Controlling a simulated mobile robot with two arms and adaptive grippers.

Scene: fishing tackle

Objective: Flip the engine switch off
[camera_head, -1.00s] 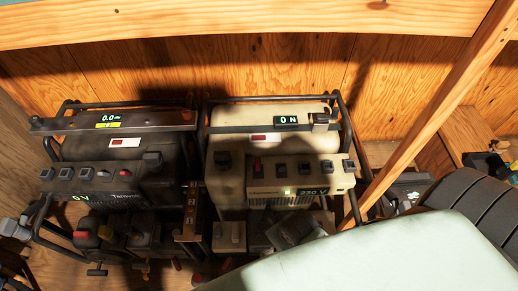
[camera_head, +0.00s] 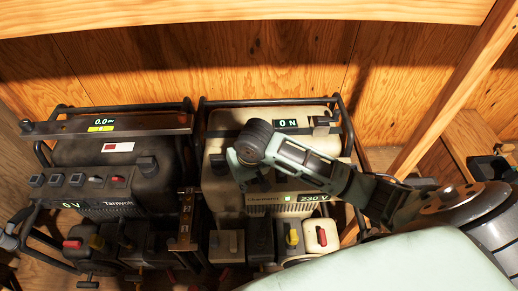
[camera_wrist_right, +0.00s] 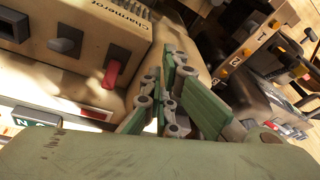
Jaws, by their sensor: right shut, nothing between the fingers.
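The cream generator (camera_head: 225,205) stands at the right of two, its displays reading "0 N" (camera_head: 286,123) and "230 V" (camera_head: 314,198), with a lit green light. In the right wrist view, a red switch (camera_wrist_right: 112,73) sits on its cream panel, near the end of the name lettering. My right gripper (camera_head: 241,166) is shut and empty over this panel and hides most of its switch row in the head view. In the wrist view its green fingers (camera_wrist_right: 178,98) are right of the red switch, apart from it in the picture. My left gripper is not in view.
A dark generator (camera_head: 115,150) stands close on the left, reading "0 V". Tube frames surround both machines. Several small can-like blocks with knobs (camera_head: 228,243) stand in front. A slanted wooden post (camera_head: 440,90) is at the right, a plank wall behind.

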